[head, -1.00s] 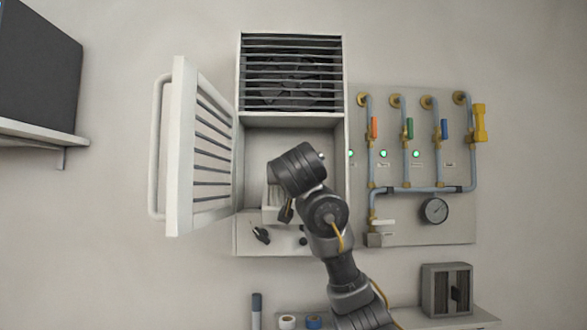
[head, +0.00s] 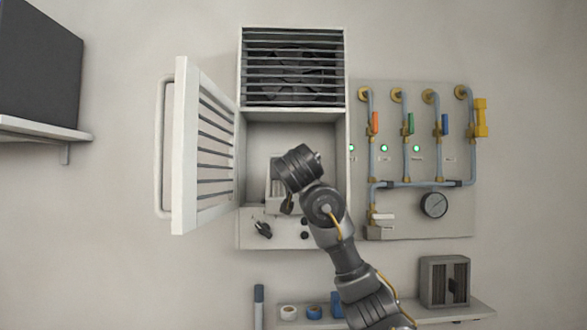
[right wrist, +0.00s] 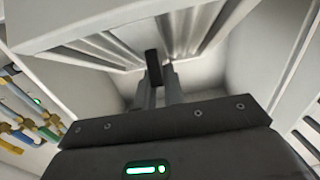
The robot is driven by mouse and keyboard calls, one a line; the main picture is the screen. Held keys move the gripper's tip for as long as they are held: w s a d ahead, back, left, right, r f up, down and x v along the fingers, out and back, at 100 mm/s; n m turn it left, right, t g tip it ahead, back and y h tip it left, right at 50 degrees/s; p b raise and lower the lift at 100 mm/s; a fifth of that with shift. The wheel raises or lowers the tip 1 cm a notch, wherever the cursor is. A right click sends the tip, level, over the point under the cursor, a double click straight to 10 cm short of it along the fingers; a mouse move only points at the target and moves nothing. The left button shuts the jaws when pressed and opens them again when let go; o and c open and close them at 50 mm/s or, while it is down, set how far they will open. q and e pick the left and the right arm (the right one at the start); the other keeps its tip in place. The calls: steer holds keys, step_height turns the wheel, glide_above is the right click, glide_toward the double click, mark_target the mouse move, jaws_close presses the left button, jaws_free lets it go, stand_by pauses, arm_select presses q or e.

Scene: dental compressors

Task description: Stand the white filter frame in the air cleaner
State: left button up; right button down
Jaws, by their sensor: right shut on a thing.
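The air cleaner (head: 241,150) is a white wall box with its slatted door (head: 180,150) swung open to the left. Its lower bay is open below the fan grille. My right gripper (head: 287,206) reaches into this bay and is shut on the white filter frame (head: 273,196), mostly hidden behind my wrist. In the right wrist view the frame (right wrist: 130,28) spans the top, with pale pleats, and my fingers (right wrist: 158,85) close at a dark tab on it. The frame looks near the bay floor; whether it touches is unclear. My left gripper is out of view.
A pipe panel (head: 400,215) with colored valves and a gauge stands right of the cleaner. A shelf (head: 470,308) below holds a grey frame with dark pleats (head: 432,282), tape rolls and a marker. A dark box (head: 35,65) sits on a shelf at upper left.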

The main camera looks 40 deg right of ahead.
steer(key=shift+w+d+f, duration=0.25)
steer(key=shift+w, duration=0.1)
stand_by(0.5)
steer(key=shift+w+d+f+p, duration=0.2)
steer(key=shift+w+d+p, duration=0.15)
steer(key=shift+w+d, duration=0.15)
steer(key=shift+w, duration=0.1)
steer(key=shift+p+x, duration=0.7)
steer(key=shift+x, duration=0.85)
steer(key=shift+w+d, duration=0.15)
steer(key=shift+w, duration=0.1)
steer(key=shift+w+d+r+p, duration=0.1)
steer(key=shift+d+r+p, duration=0.1)
steer(key=shift+p, duration=0.2)
steer(key=shift+w+d+r+p, duration=0.1)
steer(key=shift+w+d+p, duration=0.25)
steer(key=shift+w+p, duration=0.05)
steer(key=shift+w+d, duration=0.35)
steer(key=shift+w, duration=0.1)
